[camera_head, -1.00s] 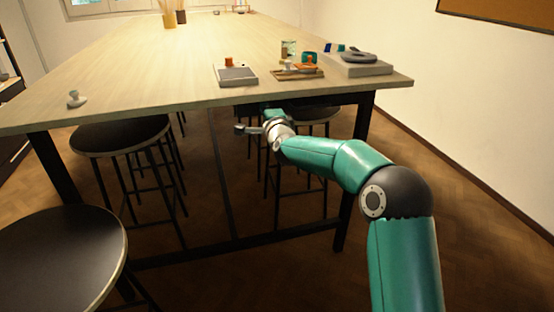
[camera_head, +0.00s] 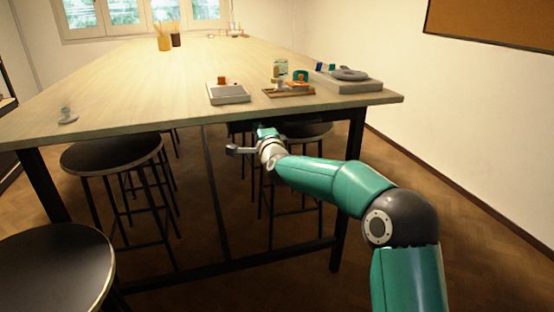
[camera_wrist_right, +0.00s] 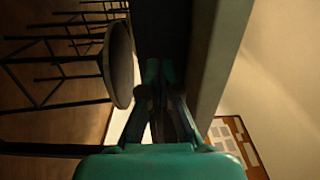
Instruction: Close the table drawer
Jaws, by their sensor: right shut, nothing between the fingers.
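The wooden-topped table (camera_head: 150,85) fills the middle of the head view. Under its near edge, toward the right, is a dark drawer area (camera_head: 296,121), mostly in shadow and partly behind my right arm. I cannot tell how far the drawer stands out. My right gripper (camera_head: 266,131) is shut and empty, just below the tabletop's near edge by this dark area. In the right wrist view the shut fingers (camera_wrist_right: 160,72) point along a dark surface (camera_wrist_right: 163,30) beside the pale table edge (camera_wrist_right: 222,62). Whether they touch it is unclear. My left gripper is out of view.
Dark round stools stand under the table (camera_head: 110,153) and at the near left (camera_head: 55,268). On the tabletop's right are a grey tray (camera_head: 228,98), a wooden tray (camera_head: 289,93) and a grey slab (camera_head: 345,86). A small stamp-like object (camera_head: 67,117) stands at left.

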